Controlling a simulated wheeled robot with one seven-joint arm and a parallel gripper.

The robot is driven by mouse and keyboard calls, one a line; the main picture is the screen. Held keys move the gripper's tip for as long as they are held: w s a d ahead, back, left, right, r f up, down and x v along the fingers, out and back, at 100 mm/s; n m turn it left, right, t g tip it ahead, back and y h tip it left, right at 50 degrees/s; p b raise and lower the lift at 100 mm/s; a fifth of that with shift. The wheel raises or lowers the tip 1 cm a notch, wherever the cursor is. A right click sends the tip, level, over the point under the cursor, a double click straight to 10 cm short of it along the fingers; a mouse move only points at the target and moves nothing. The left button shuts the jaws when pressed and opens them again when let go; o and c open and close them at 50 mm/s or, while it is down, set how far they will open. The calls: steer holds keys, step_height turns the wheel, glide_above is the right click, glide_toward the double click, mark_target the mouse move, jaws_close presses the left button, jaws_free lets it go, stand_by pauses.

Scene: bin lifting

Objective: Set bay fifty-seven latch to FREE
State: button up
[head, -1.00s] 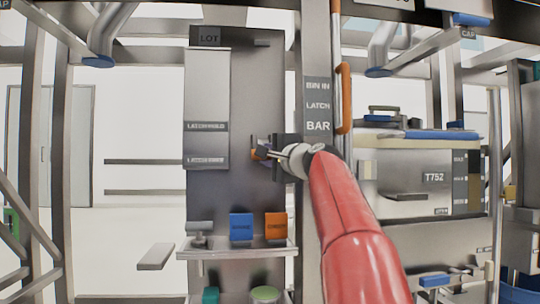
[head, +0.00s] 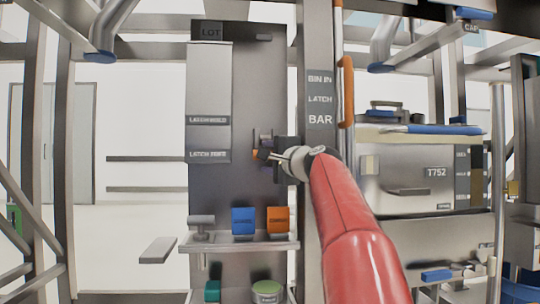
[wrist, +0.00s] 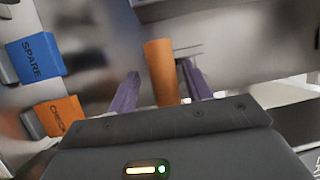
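An orange latch handle (wrist: 162,72) stands between the two purple fingers of my gripper (wrist: 160,80) in the wrist view. A narrow gap shows on each side of it, so the fingers are open around it, apart from it. In the head view my gripper (head: 264,150) is at the right part of the grey panel (head: 250,90), and only a bit of the orange handle (head: 255,155) shows; the gripper hides the rest. Two small labels beginning LATCH, an upper one (head: 207,120) and a lower one (head: 208,155), are on the panel's left; their second words are blurred. No bay number is legible.
A shelf (head: 285,244) below holds a blue SPARE block (head: 243,221) and an orange block (head: 278,220). A grey post (head: 320,165) labelled BIN IN LATCH BAR stands close right of the panel. A grey bin marked T752 (head: 410,185) sits farther right.

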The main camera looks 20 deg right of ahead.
steer(key=s+b, duration=0.2)
steer(key=s, duration=0.5)
steer(key=shift+s+d+f, duration=0.3)
steer(key=shift+s+d, duration=0.05)
steer(key=shift+d, duration=0.05)
stand_by(0.6)
steer(key=s+a+f+n+g, duration=0.35)
steer(key=a+f, duration=0.25)
steer(key=f, duration=0.4)
steer(key=s+a+f+n+g, duration=0.3)
steer(key=s+a+f, duration=0.2)
steer(key=a+f, duration=0.3)
steer(key=s+a+f+n+g+h, duration=0.1)
steer(key=s+f+n+g, duration=0.3)
steer(key=s+f, duration=0.8)
steer(key=s+a+f+n+g+h, duration=0.1)
steer(key=s+a+f+n+g, duration=0.15)
steer(key=s+f+n, duration=0.9)
steer(key=w+d+r+m+p, duration=0.1)
steer(key=w+r+m+p, duration=0.2)
steer(key=p, duration=0.9)
step_height(320, 180, up, 5)
steer(key=m, duration=0.2)
steer(key=shift+m+p, duration=0.35)
steer(key=shift+m, duration=0.05)
